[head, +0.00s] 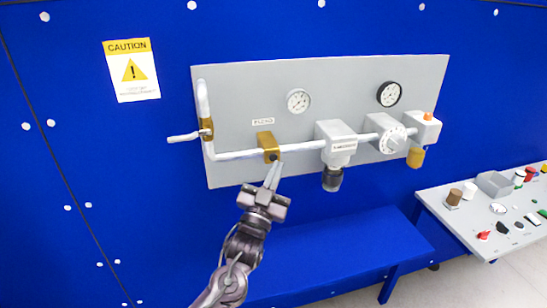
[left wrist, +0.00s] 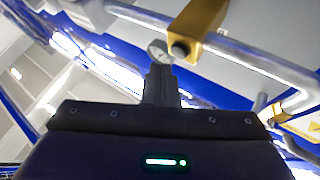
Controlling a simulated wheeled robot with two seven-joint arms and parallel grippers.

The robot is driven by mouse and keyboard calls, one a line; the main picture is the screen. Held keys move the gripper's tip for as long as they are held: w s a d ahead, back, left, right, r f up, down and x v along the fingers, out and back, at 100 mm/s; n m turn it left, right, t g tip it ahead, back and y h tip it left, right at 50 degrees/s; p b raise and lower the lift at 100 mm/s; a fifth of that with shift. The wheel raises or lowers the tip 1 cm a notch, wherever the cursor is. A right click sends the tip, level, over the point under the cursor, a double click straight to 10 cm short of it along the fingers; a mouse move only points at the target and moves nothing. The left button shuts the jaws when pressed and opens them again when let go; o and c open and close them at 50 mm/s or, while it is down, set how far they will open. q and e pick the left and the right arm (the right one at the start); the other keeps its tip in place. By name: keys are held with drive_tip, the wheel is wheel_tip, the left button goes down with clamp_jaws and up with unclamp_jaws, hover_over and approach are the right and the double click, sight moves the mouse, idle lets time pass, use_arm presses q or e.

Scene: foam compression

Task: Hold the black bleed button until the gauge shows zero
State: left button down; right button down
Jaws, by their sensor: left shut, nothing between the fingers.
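The black bleed button (head: 275,157) sits low on a brass block (head: 266,141) on the pipe. In the left wrist view the button (left wrist: 180,50) sticks out of the brass block (left wrist: 204,20). My left gripper (head: 274,169) is shut and empty, its fingertips just below the button. In the left wrist view the fingertips (left wrist: 160,70) are below and left of the button, with a small gap showing. A white-faced gauge (head: 298,100) is on the grey panel above; its needle is too small to read. My right gripper is not in view.
The grey panel (head: 235,95) also carries a lever valve (head: 187,136), a regulator (head: 335,141), a dark-rimmed gauge (head: 389,94) and a white knob (head: 392,140). A blue bench (head: 340,245) is below. A control desk (head: 465,220) stands at right.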

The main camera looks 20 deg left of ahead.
use_arm(q)
drive_tip(key=shift+s+d+p, duration=0.3)
drive_tip(key=shift+s+d, duration=0.35)
drive_tip(key=shift+s, duration=0.3)
drive_tip(key=shift+s+d+p, duration=0.25)
drive_tip(key=shift+s+d, duration=0.35)
drive_tip(key=shift+s, duration=0.3)
drive_tip(key=s+f+n+g, duration=0.2)
drive_tip(key=s+f+g, duration=1.35)
drive_tip(key=f, duration=0.25)
drive_tip(key=s+a+f+g+y, duration=0.15)
drive_tip(key=s+g, duration=0.35)
drive_tip(key=s, duration=0.6)
wheel_tip(320, 180, down, 30)
drive_tip(key=s+r, duration=0.1)
drive_tip(key=s+a+f+g, duration=0.1)
drive_tip(key=s+a+f, duration=0.1)
drive_tip(key=s+f, duration=0.7)
drive_tip(key=s+a+f+m+g, duration=0.1)
drive_tip(key=s+a+f, duration=0.1)
drive_tip(key=s+f, duration=0.8)
drive_tip(key=shift+s+a+f, duration=0.25)
drive_tip(key=shift+s+f, duration=0.05)
drive_tip(key=shift+s, duration=0.3)
